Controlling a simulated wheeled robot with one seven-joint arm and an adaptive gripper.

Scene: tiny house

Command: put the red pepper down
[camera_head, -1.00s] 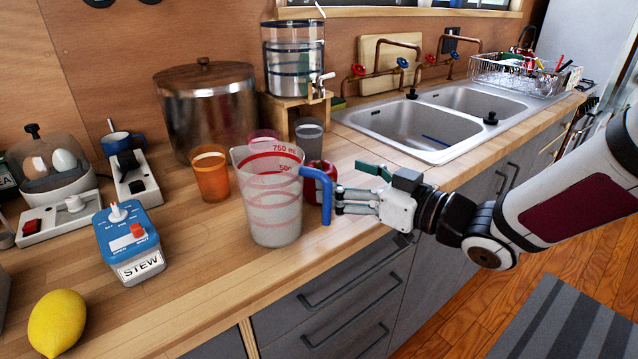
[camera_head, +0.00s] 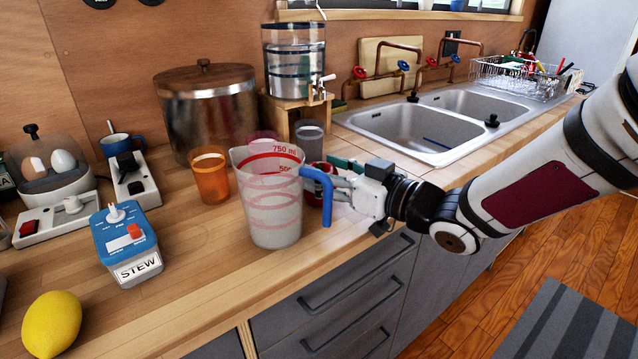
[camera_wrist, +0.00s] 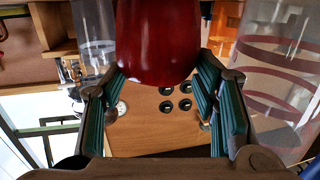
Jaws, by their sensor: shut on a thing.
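The red pepper (camera_head: 315,192) is partly hidden behind the blue handle of the measuring jug in the head view. It looks dark red and glossy between the green-padded fingers in the wrist view (camera_wrist: 158,45). My gripper (camera_head: 338,186) is shut on the pepper, reaching in from the right just behind the jug handle; the fingertips are partly hidden. The wooden counter (camera_head: 215,285) lies beneath. I cannot tell whether the pepper touches it.
The clear measuring jug (camera_head: 272,215) stands very close to the pepper, on its left. An orange cup (camera_head: 210,178), a grey cup (camera_head: 309,138) and a drinks dispenser (camera_head: 293,60) stand behind. The sink (camera_head: 405,125) is to the right. The counter's front edge is close.

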